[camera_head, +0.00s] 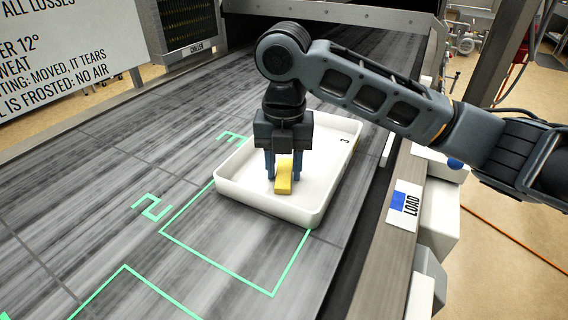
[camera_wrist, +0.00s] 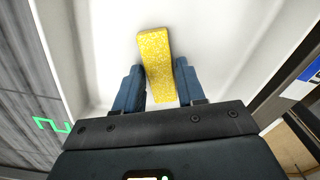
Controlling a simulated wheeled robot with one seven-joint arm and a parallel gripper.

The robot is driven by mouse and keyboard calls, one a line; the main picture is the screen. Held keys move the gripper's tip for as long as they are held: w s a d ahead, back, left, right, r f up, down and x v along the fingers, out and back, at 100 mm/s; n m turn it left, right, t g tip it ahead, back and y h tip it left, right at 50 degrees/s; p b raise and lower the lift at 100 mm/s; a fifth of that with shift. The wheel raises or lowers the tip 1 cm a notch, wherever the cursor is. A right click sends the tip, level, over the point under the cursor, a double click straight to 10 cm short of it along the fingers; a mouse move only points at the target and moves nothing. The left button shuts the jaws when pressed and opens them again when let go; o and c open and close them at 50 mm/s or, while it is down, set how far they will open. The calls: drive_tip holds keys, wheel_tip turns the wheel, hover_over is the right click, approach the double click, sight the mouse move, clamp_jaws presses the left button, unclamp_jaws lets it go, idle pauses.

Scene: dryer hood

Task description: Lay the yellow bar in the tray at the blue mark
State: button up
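The yellow bar (camera_head: 284,178) lies in the white tray (camera_head: 262,208), toward its near half; it also shows in the wrist view (camera_wrist: 158,62). The tray sits on the grey belt beside a rail plate with a blue mark (camera_head: 398,201); part of this mark shows at the right of the wrist view (camera_wrist: 313,70). My gripper (camera_head: 283,178) points down inside the tray, its two blue fingers on either side of the bar. In the wrist view the bar sits slightly skewed between the fingers, with narrow gaps, so my gripper looks open around it.
Green outlines and numbers mark the belt (camera_head: 130,215); one outline (camera_head: 235,265) runs partly under the tray. The plate reads LOAD. A metal hood edge (camera_head: 330,14) spans the belt behind. A white notice board (camera_head: 65,45) stands at the upper left. The near belt is clear.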

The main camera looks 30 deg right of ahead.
sight(283, 172)
drive_tip(key=shift+o, duration=1.4)
drive_tip(key=shift+r, duration=0.1)
wheel_tip(283, 172, up, 12)
drive_tip(key=shift+a, duration=0.1)
